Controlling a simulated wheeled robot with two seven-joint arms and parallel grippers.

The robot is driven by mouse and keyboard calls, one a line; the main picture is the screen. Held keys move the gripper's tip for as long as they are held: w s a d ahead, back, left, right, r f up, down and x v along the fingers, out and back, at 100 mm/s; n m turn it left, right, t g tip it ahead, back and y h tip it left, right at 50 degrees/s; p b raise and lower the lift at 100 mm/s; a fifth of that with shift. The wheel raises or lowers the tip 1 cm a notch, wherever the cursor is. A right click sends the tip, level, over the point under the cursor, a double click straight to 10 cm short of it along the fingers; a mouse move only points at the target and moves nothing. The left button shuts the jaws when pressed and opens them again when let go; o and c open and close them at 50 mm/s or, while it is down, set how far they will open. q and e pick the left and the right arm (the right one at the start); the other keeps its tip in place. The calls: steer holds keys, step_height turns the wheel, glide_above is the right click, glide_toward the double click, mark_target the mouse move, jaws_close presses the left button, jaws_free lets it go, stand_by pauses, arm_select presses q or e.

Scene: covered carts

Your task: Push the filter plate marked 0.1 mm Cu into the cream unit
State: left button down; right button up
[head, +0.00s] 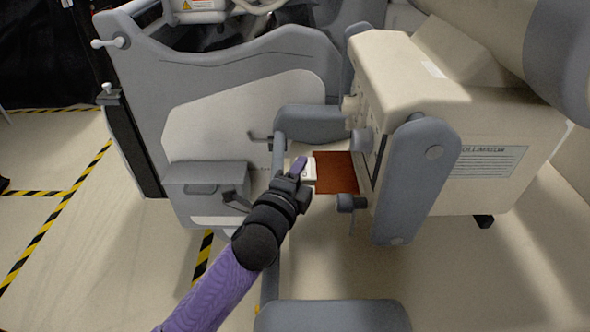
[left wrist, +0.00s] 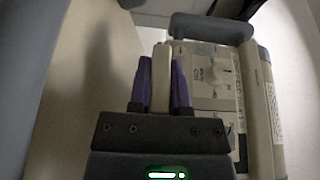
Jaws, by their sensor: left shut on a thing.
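The filter plate (head: 336,173) is a flat copper-brown sheet with a pale end piece or handle (head: 309,174). It reaches from my gripper to the side of the cream unit (head: 400,80), marked as a collimator. How far it sits inside is hidden, and I cannot read its marking. My left gripper (head: 302,172) is shut on the pale handle, left of the unit. In the left wrist view the purple fingers of the gripper (left wrist: 162,88) close on both sides of the pale handle (left wrist: 161,78). My right gripper is out of view.
A grey bracket arm (head: 415,180) stands in front of the unit. A small dark knob (head: 350,203) sits just below the plate. A grey and cream cart (head: 240,120) stands behind my gripper. A grey padded bar (head: 332,316) lies in the foreground.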

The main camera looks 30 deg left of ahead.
mark_target(314, 176)
arm_select(q)
steer(key=shift+w+d, duration=0.3)
steer(key=shift+d, duration=0.35)
steer(key=shift+w+d, duration=0.3)
steer(key=shift+d, duration=0.3)
steer(key=shift+d, duration=0.15)
steer(key=shift+r, duration=0.1)
stand_by(0.3)
steer(key=shift+s+a+p, duration=0.2)
steer(key=shift+p, duration=0.1)
steer(key=shift+s+a+p, duration=0.2)
steer(key=shift+s+a, duration=0.05)
steer(key=shift+a, duration=0.4)
steer(key=shift+s+a+p, duration=0.15)
steer(key=shift+s+a, duration=0.1)
steer(key=shift+a, duration=0.35)
steer(key=shift+s+a+p, duration=0.2)
steer(key=shift+s+a, duration=0.05)
steer(key=shift+a, duration=0.4)
steer(key=shift+p, duration=0.5)
